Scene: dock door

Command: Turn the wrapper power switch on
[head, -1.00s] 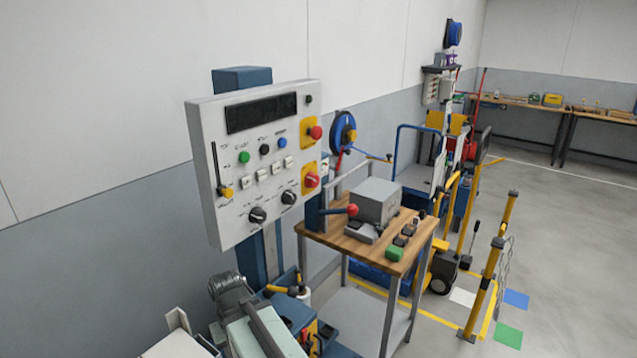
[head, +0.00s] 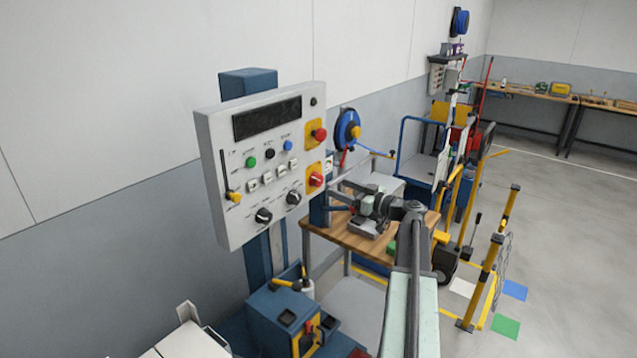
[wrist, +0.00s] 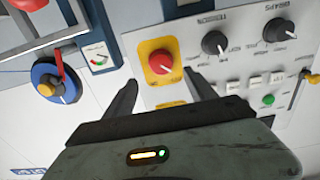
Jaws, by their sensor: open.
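The panel (head: 222,140) is a white box on a blue post. At its right edge is a red rotary switch (head: 316,180) on a yellow plate, which fits the power switch; its label is not readable. It also shows in the wrist view (wrist: 160,62), where the picture is turned over. My gripper (head: 329,197) is open and empty, right of and slightly below this switch. In the wrist view the open fingers (wrist: 163,84) point at the switch, one on each side of it, apparently short of it. I cannot tell which way the switch is set.
A red mushroom button (head: 319,134) on another yellow plate sits just above the switch. Two black knobs (head: 264,216) are to its left. A blue and yellow reel (head: 347,128) hangs at the right. A wooden workbench (head: 345,239) stands below my arm.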

